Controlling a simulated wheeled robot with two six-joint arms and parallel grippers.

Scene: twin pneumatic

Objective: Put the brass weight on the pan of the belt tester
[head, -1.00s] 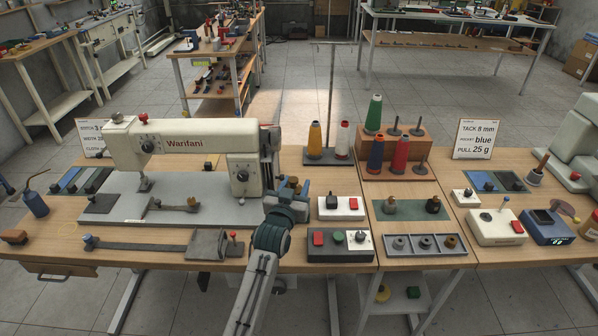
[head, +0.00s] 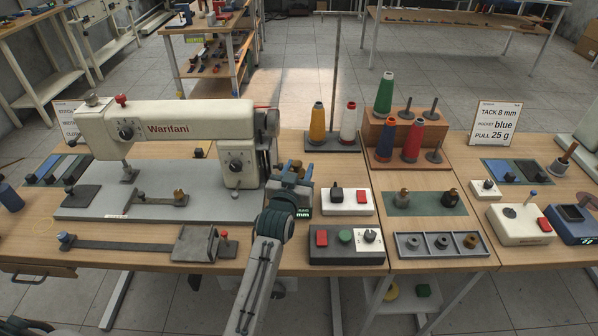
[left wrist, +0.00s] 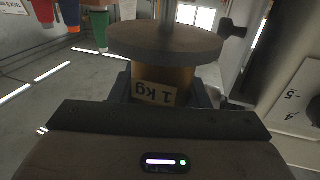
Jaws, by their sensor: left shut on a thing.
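The brass weight (left wrist: 172,78), a brass cylinder with a "1 kg" label, is between the fingers of my left gripper (head: 291,180). The left wrist picture is upside down. There the dark round pan (left wrist: 165,42) on its post lies against the weight's lower end. No gap shows between them, but I cannot tell if the weight's load rests on the pan. The belt tester's small display (head: 303,212) reads "mm" beside my gripper, just right of the sewing machine; my gripper and arm hide most of the tester. My right gripper is not in view.
The white sewing machine (head: 178,128) stands close to the left of my gripper. A white switch box (head: 345,201) and a dark button box (head: 346,246) are close on the right. A thread stand (head: 331,142) with a tall pole is behind.

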